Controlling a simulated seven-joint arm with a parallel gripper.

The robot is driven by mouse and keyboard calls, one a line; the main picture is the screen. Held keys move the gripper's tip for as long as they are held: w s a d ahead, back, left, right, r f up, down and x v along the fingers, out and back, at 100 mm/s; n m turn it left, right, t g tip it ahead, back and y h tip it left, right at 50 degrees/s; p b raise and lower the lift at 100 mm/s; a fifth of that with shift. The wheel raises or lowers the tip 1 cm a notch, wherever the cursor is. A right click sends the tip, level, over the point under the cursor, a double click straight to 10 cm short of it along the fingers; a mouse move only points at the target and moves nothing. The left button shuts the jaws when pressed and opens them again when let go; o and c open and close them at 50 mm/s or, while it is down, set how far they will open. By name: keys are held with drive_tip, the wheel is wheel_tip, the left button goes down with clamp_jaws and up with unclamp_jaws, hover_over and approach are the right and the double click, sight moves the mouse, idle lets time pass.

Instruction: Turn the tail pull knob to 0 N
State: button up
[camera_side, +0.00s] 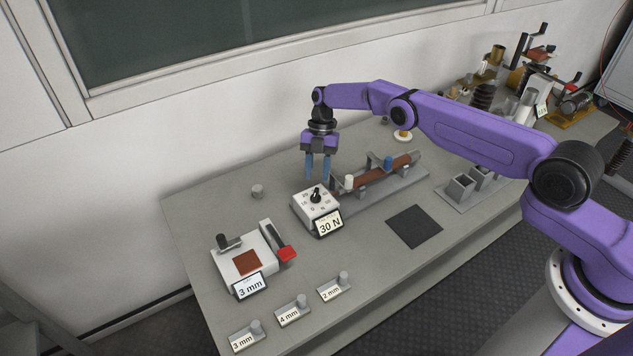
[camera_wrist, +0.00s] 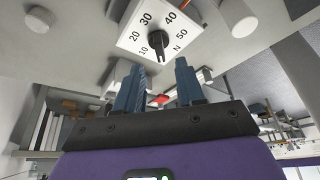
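The tail pull knob (camera_side: 316,195) is a black pointer knob on top of a white dial box (camera_side: 308,212). In the wrist view the knob (camera_wrist: 157,41) stands on the white dial face (camera_wrist: 133,42), which is marked 10 to 50 and N. My gripper (camera_side: 318,177) is above and just behind the box in the side view, pointing down. Its two blue fingers (camera_wrist: 158,85) are apart with nothing between them, and the knob lies beyond their tips without visible contact.
A brown cylinder in a grey holder (camera_side: 385,172) with white and blue pegs stands right of the box. A white device (camera_side: 247,262) showing 3 mm and several labelled blocks (camera_side: 291,313) stand at the front left. A dark mat (camera_side: 414,226) lies at the right.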

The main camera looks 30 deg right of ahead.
drive_tip(key=shift+v, duration=1.1)
